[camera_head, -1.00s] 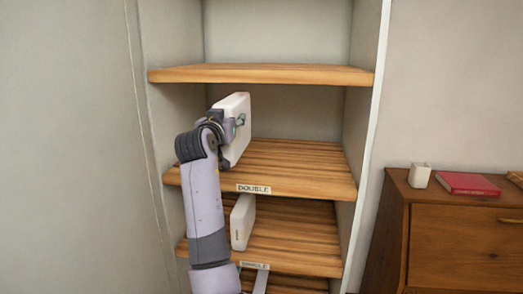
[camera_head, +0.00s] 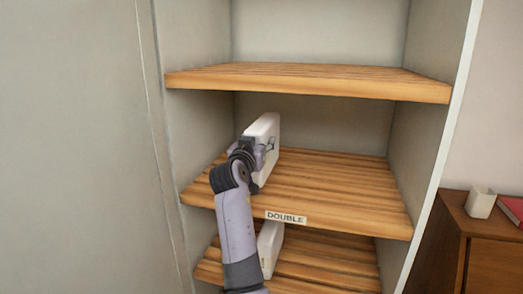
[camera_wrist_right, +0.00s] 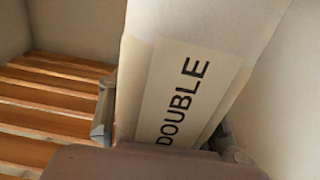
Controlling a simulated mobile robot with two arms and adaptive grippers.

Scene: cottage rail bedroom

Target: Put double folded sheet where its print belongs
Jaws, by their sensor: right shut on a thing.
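The double folded sheet (camera_head: 266,129) is a white upright slab inside the cupboard, over the left part of the shelf marked DOUBLE (camera_head: 345,193). My right gripper (camera_head: 263,151) is shut on it from the front. The right wrist view shows the white sheet (camera_wrist_right: 205,25) between the fingers, with a DOUBLE label (camera_wrist_right: 182,100) on its near face. The shelf's slats (camera_wrist_right: 50,110) show left of it. Whether the sheet's lower edge touches the slats is hard to tell. The shelf's DOUBLE tag (camera_head: 286,217) is on its front edge. My left gripper is out of view.
An upper shelf (camera_head: 310,82) spans above the sheet. Another white folded sheet (camera_head: 270,250) stands on the shelf below. The DOUBLE shelf is bare to the right. The cupboard's walls stand at both sides. A brown dresser (camera_head: 490,255) holds a white cup (camera_head: 481,202) and a red book.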

